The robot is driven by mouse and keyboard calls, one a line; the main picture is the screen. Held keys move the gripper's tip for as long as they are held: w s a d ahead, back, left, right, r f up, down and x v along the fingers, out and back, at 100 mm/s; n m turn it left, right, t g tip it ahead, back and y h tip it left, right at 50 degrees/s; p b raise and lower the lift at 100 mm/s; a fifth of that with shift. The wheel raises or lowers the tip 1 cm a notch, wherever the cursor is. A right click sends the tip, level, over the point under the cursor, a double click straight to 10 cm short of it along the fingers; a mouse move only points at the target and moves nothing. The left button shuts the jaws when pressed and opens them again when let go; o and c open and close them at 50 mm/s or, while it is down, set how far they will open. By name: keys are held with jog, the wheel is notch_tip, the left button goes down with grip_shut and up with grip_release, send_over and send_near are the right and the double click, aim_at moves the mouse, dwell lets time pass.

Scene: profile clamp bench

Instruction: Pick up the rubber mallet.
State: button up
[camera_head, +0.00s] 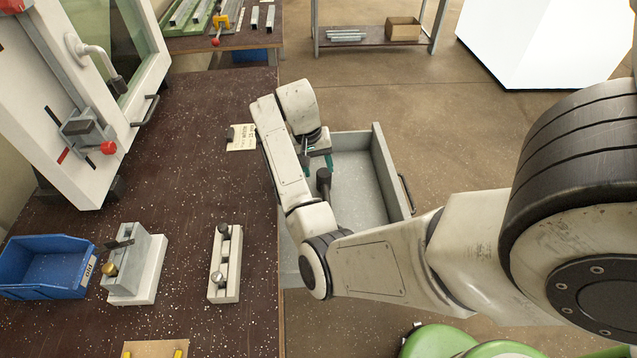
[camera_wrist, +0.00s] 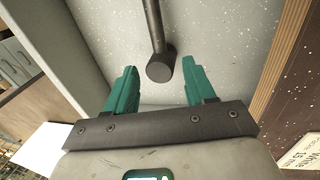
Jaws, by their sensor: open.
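The rubber mallet, with a dark head and a thin dark handle, is in the open grey drawer (camera_head: 360,195) beside the bench. In the wrist view its head (camera_wrist: 161,66) appears between my fingertips, at their far end, and its handle runs up out of the picture. In the head view its dark head (camera_head: 323,178) shows just below my gripper (camera_head: 317,160). My gripper, with teal fingers, is open and empty over the drawer. The fingers (camera_wrist: 159,80) show no contact with the mallet, and the exact height gap cannot be told. My arm hides part of the drawer.
The bench top (camera_head: 190,190) lies left of the drawer. It carries a blue bin (camera_head: 45,268), a grey clamp block (camera_head: 135,262), a pale fixture (camera_head: 225,265) and a paper label (camera_head: 240,138). The drawer walls stand close around my gripper.

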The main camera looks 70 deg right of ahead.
aim_at(324, 187)
jog(key=f, duration=0.3)
jog(key=shift+s+d+f, duration=0.1)
jog(key=shift+s, duration=0.15)
jog(key=shift+s+d+f+p, duration=0.15)
jog(key=shift+s+f, duration=0.2)
jog(key=shift+f, duration=1)
jog(key=shift+s+a+f+p, duration=0.15)
jog(key=shift+s+f, duration=0.15)
jog(key=shift+f, duration=1)
jog(key=shift+d, duration=0.1)
grip_shut()
